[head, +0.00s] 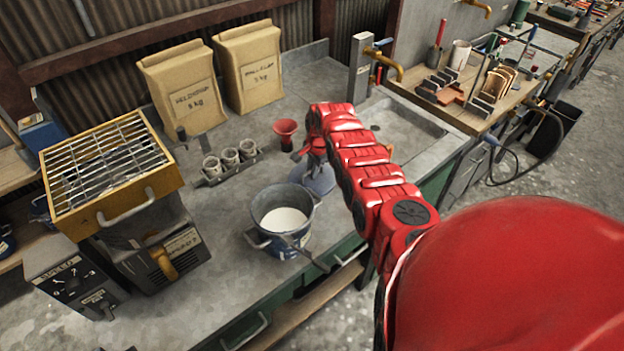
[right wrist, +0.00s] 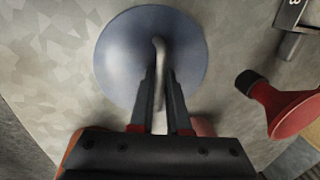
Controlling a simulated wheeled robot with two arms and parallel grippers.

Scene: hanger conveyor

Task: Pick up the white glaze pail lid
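The lid is a blue-grey disc rather than white. In the head view the lid (head: 323,181) is on the grey worktop behind the pail, partly hidden by my right gripper (head: 314,158). In the right wrist view the lid (right wrist: 120,62) fills the upper middle, with a thin bar handle (right wrist: 160,50) across it. My right gripper (right wrist: 161,82) has one finger on each side of the handle; whether they press on it I cannot tell. The open pail (head: 268,205) with white glaze stands nearer the front edge. My left gripper is not in view.
A red funnel (head: 286,128) stands just behind the lid, and a rack of small cups (head: 230,160) is to the left. A yellow grated box (head: 108,165) is at far left. Two paper sacks (head: 185,88) stand at the back. A sink (head: 400,125) is to the right.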

